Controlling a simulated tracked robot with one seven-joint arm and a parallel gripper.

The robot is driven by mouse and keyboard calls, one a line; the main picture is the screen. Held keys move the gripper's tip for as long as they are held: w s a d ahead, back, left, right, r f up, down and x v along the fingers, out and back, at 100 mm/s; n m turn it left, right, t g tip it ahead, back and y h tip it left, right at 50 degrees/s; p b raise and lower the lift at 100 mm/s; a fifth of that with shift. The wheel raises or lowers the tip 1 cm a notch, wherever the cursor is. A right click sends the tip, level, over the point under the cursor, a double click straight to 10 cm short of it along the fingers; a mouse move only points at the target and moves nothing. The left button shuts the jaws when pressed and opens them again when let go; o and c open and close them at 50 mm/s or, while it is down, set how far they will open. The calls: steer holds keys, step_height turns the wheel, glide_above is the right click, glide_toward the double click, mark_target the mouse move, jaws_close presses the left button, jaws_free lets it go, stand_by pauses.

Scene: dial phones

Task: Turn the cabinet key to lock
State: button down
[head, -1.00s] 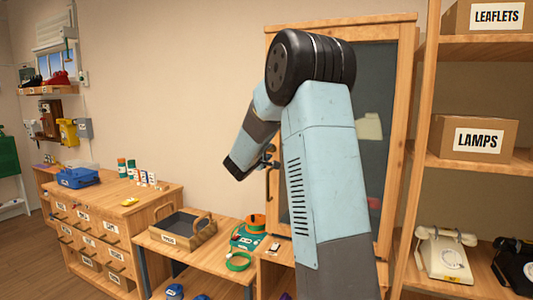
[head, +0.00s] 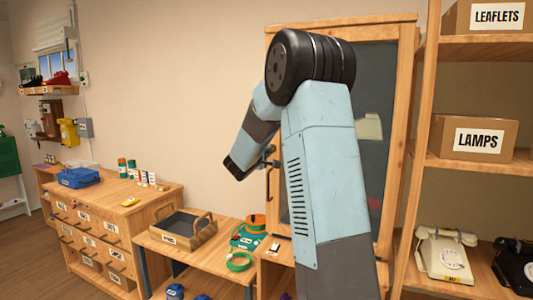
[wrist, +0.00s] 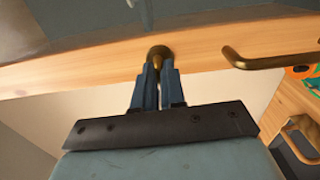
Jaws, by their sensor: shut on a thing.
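The wooden cabinet (head: 398,110) with a dark glass door stands behind my arm in the head view. In the wrist view, a small rounded brass key (wrist: 159,54) sits on the wooden door frame (wrist: 95,68). My gripper (wrist: 160,68) has its two blue fingers closed on the key from both sides, and only the key's brass end shows between the tips. In the head view my gripper (head: 272,157) is at the door's left edge, partly hidden by my arm. The keyhole is hidden.
A brass door handle (wrist: 268,60) is to the right of the key in the wrist view. A wooden tray (head: 182,233) and a green tape ring (head: 239,261) lie on the bench below. Shelves with a LAMPS box (head: 472,138) stand right.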

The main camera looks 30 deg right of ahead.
steer(key=shift+f+n, duration=0.15)
steer(key=shift+n, duration=0.15)
steer(key=shift+s+f+n, duration=0.1)
steer(key=shift+n, duration=8.6)
steer(key=c, duration=1.5)
jaws_free()
steer(key=o, duration=0.3)
